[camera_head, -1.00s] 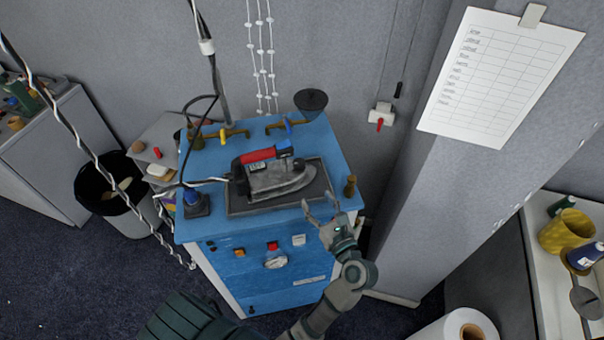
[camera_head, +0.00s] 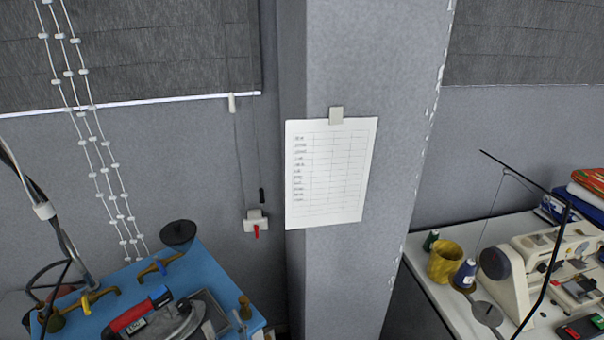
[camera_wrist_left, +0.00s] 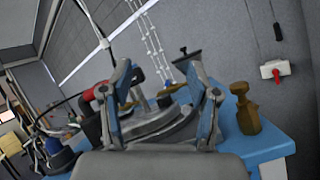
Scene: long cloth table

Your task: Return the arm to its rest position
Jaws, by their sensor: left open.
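My left gripper (camera_wrist_left: 160,68) shows in the left wrist view with its two blue-grey fingers spread apart and nothing held between them. Beyond the fingers is the iron (camera_wrist_left: 160,128), on the blue ironing station (camera_wrist_left: 265,140). My right gripper is not in view.
A brass knob (camera_wrist_left: 246,112) stands close to the right of the open fingers. At right in the head view, a white table (camera_head: 430,268) bears a yellow cup (camera_head: 445,262) and a sewing machine (camera_head: 530,265). A paper sheet (camera_head: 328,175) hangs on the pillar.

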